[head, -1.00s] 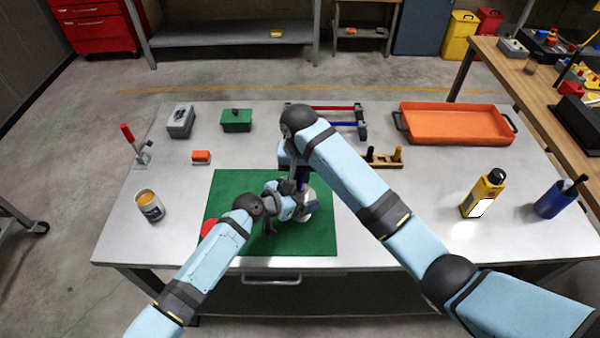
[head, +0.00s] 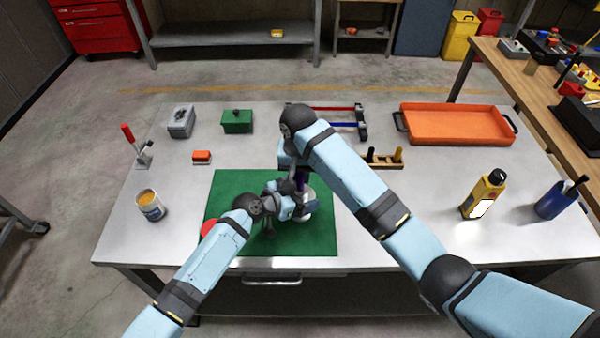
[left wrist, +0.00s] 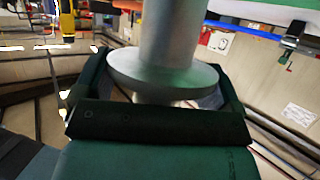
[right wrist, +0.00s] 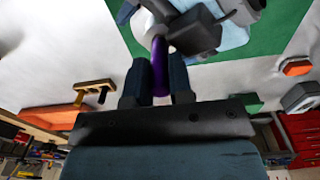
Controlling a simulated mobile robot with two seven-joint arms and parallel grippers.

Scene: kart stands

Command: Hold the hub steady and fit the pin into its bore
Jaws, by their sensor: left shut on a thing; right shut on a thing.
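A pale grey hub (head: 309,212) stands on the green mat (head: 325,240), mostly hidden by my arms in the head view. In the left wrist view the hub (left wrist: 165,70) is a smooth grey shaft with a wide flange, between the fingers of my left gripper (left wrist: 160,92), which is shut on it. My right gripper (right wrist: 158,82) is shut on the purple pin (right wrist: 160,62), above the hub. The pin also shows in the head view (head: 300,181). Its far end is close to the hub and my left gripper; I cannot tell whether it is in the bore.
A red disc (head: 209,227) lies at the mat's left edge, partly behind my left arm. A rack with red and blue bars (head: 335,108) and a wooden peg holder (head: 384,162) stand behind. An orange tray (head: 455,124) and yellow bottle (head: 483,194) are right; a can (head: 150,205) is left.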

